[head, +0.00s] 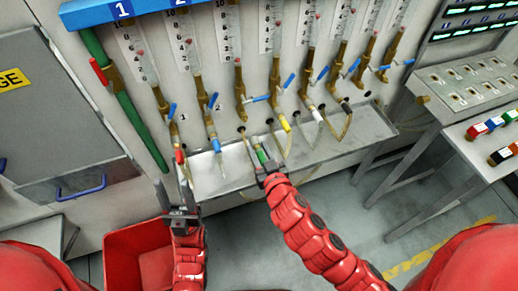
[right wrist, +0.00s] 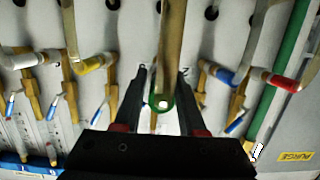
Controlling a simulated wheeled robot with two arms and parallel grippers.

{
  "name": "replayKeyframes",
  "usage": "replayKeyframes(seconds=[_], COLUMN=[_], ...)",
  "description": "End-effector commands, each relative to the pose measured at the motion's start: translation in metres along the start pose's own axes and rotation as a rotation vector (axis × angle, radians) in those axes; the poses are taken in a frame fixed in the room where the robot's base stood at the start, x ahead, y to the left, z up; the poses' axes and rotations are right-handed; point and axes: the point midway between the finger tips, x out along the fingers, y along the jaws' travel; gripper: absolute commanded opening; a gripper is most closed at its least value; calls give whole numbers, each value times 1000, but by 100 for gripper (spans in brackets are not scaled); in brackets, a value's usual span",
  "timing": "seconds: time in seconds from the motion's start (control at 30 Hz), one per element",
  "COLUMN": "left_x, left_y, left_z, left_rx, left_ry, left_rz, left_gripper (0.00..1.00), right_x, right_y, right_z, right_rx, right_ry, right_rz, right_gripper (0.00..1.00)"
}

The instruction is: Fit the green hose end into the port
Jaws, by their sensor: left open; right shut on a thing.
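The green hose end (head: 262,156) is a green collar on a pale clear hose, above the metal trough in the head view. My right gripper (head: 266,169) is shut on it. In the right wrist view the green end (right wrist: 160,102) appears as a ring between the two dark fingers. The third brass valve (head: 239,88) stands above and left of the green end, and no coloured collar shows on its lower end. I cannot tell which opening is the port. My left gripper (head: 180,205) is open at the trough's left end, below the red-collared hose (head: 180,156).
Neighbouring hoses have blue (head: 216,145), yellow (head: 285,124) and white (head: 319,114) collars, with blue valve handles between them. The trough (head: 225,170) runs below. A red bin (head: 125,245) stands at lower left, and a button console (head: 480,135) at right.

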Motion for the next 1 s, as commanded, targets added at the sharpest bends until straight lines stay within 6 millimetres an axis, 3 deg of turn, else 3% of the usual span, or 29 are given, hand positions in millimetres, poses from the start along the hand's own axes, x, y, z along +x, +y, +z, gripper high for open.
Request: replayKeyframes(seconds=[0.17, 0.6, 1.0], left_x=[-3, -9, -10], left_y=[0, 0, 0], left_z=[1, 2, 2], left_rx=[0, 0, 0], left_ry=[0, 0, 0], left_rz=[0, 0, 0], left_gripper=[50, 50, 50], right_x=[6, 46, 57], right_y=[0, 0, 0], right_z=[-2, -10, -12], right_rx=[-1, -2, 0], right_ry=[3, 2, 0], right_rz=[0, 0, 0], right_gripper=[0, 0, 0])
